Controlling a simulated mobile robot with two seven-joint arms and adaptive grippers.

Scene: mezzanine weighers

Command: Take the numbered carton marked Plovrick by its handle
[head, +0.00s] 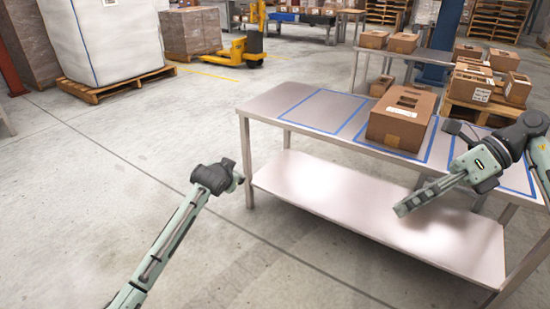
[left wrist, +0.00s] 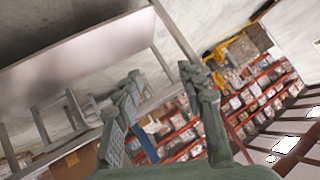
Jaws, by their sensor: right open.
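A brown carton (head: 398,128) with dark handle openings in its top stands on the near metal table (head: 262,104), inside a blue taped outline. Its marking is too small to read, so I cannot tell whether it says Plovrick. My right gripper (head: 402,207) is open and empty, in front of and below the carton, near the table's front edge. My left gripper (head: 238,178) is left of the table, well away from the carton. In the left wrist view its two fingers (left wrist: 160,80) stand apart with nothing between them.
More brown cartons stand on a bench (head: 440,56) and a pallet (head: 466,108) behind the table; their marks are unreadable. The table has a bare lower shelf (head: 380,210). The table top left of the carton is clear. A yellow pallet truck (head: 238,50) stands farther back.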

